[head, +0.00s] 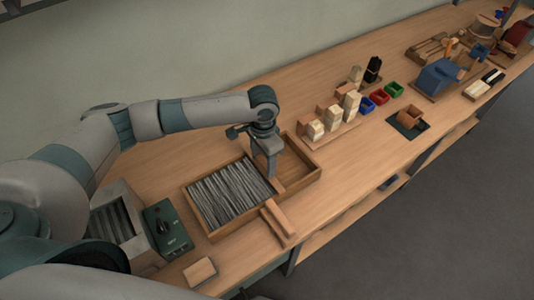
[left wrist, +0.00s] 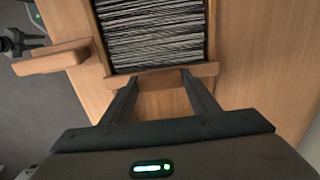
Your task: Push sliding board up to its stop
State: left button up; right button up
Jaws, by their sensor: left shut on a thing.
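The shallow wooden tray (head: 218,236) on the bench holds a bed of dark grey bristles (head: 228,193) in its near-left part; its far-right part (head: 296,166) is empty. The sliding board (left wrist: 205,70) lies across the tray, at the edge of the bristles (left wrist: 155,35) in the left wrist view. My left gripper (head: 270,172) reaches down into the tray from above. In the left wrist view its fingers (left wrist: 160,76) are shut on the raised middle of the board. In the head view the gripper hides part of the board.
A wooden bar (head: 278,222) sticks out from the tray's front side. A green control box (head: 167,230) stands to the left, and a small wooden block (head: 199,272) lies in front. A rack of pale blocks (head: 330,130) stands right of the tray.

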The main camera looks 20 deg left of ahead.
pick_arm(q)
jog(key=shift+s+a, duration=0.35)
jog(key=shift+s, duration=0.05)
jog(key=o, duration=1.5)
jog(key=shift+c, duration=0.2)
jog(key=shift+o, duration=0.2)
jog(key=shift+s, duration=0.1)
pick_arm(e)
jog(key=shift+w+d+r, duration=0.25)
jog(key=shift+d+r, duration=0.05)
jog(key=shift+r, duration=0.05)
pick_arm(q)
jog(key=shift+r, duration=0.1)
pick_arm(e)
jog(key=shift+s+a, duration=0.15)
jog(key=shift+s, duration=0.05)
pick_arm(q)
jog(key=shift+r, duration=0.5)
notch_tip(320, 180, up, 16)
jog(key=b, duration=0.4)
jog(key=shift+r, duration=0.15)
pick_arm(e)
notch_tip(320, 180, down, 4)
jog(key=shift+f, duration=0.1)
jog(key=shift+a, duration=0.2)
pick_arm(q)
jog(key=shift+s, duration=0.1)
